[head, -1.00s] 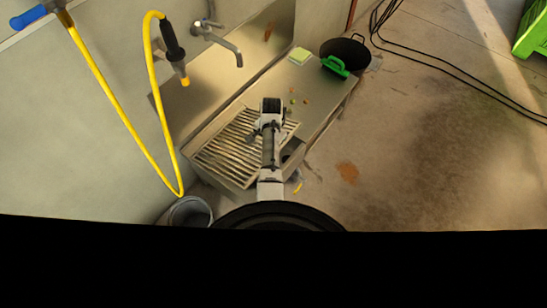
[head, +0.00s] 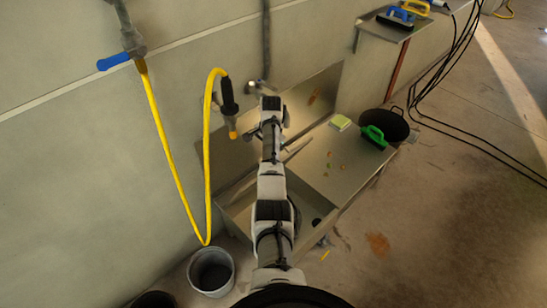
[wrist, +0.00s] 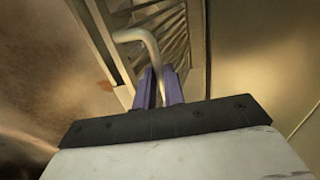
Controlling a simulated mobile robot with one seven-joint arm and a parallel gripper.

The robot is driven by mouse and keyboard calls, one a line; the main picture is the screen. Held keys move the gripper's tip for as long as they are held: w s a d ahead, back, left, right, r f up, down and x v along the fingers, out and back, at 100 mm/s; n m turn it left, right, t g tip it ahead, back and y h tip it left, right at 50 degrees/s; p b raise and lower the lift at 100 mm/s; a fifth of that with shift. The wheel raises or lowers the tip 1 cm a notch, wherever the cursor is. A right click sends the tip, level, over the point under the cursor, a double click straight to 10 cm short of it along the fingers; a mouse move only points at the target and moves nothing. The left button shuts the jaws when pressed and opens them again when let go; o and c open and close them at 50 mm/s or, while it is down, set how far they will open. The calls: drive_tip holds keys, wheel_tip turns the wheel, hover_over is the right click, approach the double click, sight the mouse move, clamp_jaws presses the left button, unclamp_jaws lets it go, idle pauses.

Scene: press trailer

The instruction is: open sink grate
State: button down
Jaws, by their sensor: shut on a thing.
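The slatted metal sink grate (wrist: 172,28) fills the upper middle of the wrist view. In the head view my arm hides most of it; a narrow part (head: 297,147) shows right of the arm, raised and tilted. A pale bent rod (wrist: 148,46) in front of the slats runs down between the purple fingers of my gripper (wrist: 159,88), which is shut on it. It looks like the grate's handle. In the head view my gripper is at the far end of the arm, its fingertips hidden. The sink basin (head: 238,214) shows open left of my arm.
A sponge (head: 341,122) and a green brush (head: 374,137) are on the steel counter (head: 340,165), near a black round pan (head: 396,124). A yellow hose (head: 166,150) hangs at left above a grey bucket (head: 211,271). Cables (head: 470,135) cross the right floor.

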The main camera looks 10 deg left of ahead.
drive_tip(key=shift+s+a+f, duration=0.25)
drive_tip(key=shift+a+f, duration=0.05)
drive_tip(key=shift+f, duration=0.2)
drive_tip(key=c, duration=1.9)
unclamp_jaws()
drive_tip(key=o, duration=0.4)
drive_tip(key=shift+w+f, duration=0.1)
drive_tip(key=shift+w, duration=0.05)
drive_tip(key=shift+w+d+r, duration=0.1)
drive_tip(key=shift+w+r, duration=0.05)
drive_tip(key=shift+r, duration=0.35)
drive_tip(key=r, duration=0.9)
drive_tip(key=r+b, duration=0.1)
drive_tip(key=r, duration=0.3)
drive_tip(key=shift+s+d+r, duration=0.15)
drive_tip(key=shift+s+d, duration=0.2)
drive_tip(key=shift+s, duration=0.05)
